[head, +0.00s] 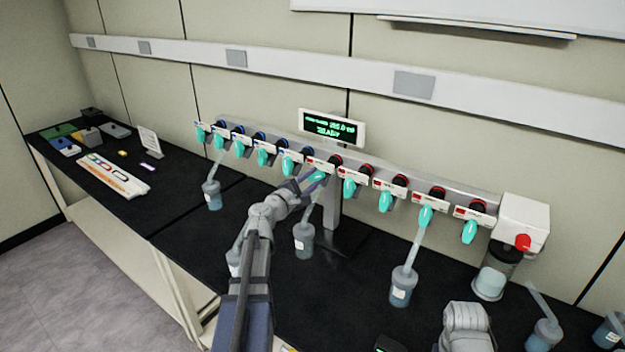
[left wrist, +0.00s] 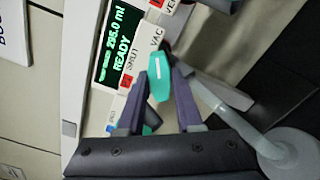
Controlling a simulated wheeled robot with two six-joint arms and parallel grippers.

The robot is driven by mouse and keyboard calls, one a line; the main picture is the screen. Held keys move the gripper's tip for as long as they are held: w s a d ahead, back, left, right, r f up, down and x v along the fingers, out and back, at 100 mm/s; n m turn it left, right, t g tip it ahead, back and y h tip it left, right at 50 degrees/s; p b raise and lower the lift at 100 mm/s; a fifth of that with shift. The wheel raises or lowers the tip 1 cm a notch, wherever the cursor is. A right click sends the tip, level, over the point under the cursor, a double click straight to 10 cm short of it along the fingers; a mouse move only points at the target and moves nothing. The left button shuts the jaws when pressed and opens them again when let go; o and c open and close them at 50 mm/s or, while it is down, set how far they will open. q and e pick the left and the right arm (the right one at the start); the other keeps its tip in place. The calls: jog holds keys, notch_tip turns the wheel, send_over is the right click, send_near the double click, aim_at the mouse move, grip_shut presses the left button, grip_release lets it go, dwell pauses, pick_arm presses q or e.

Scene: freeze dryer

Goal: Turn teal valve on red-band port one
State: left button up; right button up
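A row of teal valves runs along the manifold (head: 265,150), with blue bands on the left ports and red bands on the right ones. The leftmost red-band port (head: 335,160) stands just below the display (head: 332,128). My left gripper (head: 315,181) is at this port's teal valve. In the left wrist view this teal valve (left wrist: 159,78) lies between the two purple fingertips, closely flanked on both sides. I cannot tell whether the fingers press on it. A label with SHUT, VAC and VENT markings is beside it.
Flasks hang or stand below the manifold, including one (head: 403,287) on the right and one (head: 212,195) on the left. A white unit with a red knob (head: 522,242) is at the right end. A label rack (head: 113,175) lies on the left bench.

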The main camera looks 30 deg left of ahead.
pick_arm(q)
grip_shut()
dwell(0.4)
jog(key=n, duration=0.5)
jog(key=shift+d+n, duration=0.1)
jog(key=shift+n, duration=0.2)
jog(key=n, duration=0.5)
jog(key=shift+f+n, duration=0.1)
jog(key=shift+n, duration=0.3)
jog(key=shift+o, duration=1.9)
grip_release()
jog(key=shift+n, duration=0.3)
